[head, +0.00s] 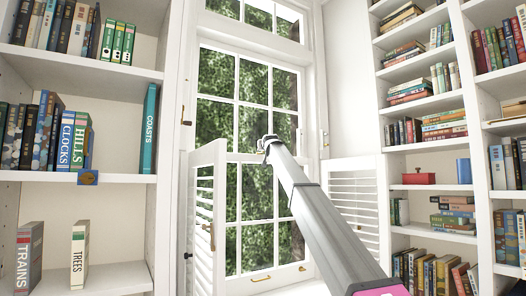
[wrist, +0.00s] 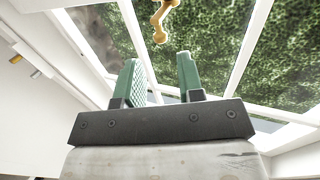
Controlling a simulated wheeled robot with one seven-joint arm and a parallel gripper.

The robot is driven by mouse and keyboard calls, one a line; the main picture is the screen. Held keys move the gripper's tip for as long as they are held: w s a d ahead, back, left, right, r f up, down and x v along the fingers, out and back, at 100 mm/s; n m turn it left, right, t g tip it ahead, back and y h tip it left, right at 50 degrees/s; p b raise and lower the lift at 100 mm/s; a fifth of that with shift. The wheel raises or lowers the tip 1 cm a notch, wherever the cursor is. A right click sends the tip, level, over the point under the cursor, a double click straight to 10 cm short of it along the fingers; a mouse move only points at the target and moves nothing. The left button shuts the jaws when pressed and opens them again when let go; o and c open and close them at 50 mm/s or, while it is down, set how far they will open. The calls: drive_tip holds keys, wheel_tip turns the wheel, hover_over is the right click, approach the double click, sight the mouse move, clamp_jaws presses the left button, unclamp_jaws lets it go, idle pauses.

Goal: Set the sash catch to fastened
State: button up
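The sash catch (wrist: 160,20) is a small brass piece with a knobbed lever, at the top of the wrist view against the window. It lies just beyond my fingertips and its upper end is cut off by the frame edge. My gripper (wrist: 162,68) has two green fingers standing apart with nothing between them; they do not appear to touch the catch. In the head view my gripper (head: 266,143) is at the window's meeting rail (head: 240,157), and I cannot make out the catch there. I cannot tell whether the catch is fastened.
A white louvred shutter (head: 207,215) stands open left of the window, another (head: 355,205) at right. Bookshelves (head: 85,72) flank the left side, and more shelves (head: 425,105) the right. A brass sash lift (head: 261,278) is on the lower rail.

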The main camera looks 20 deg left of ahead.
drive_tip(key=x, duration=0.7)
drive_tip(key=shift+w, duration=0.1)
clamp_jaws()
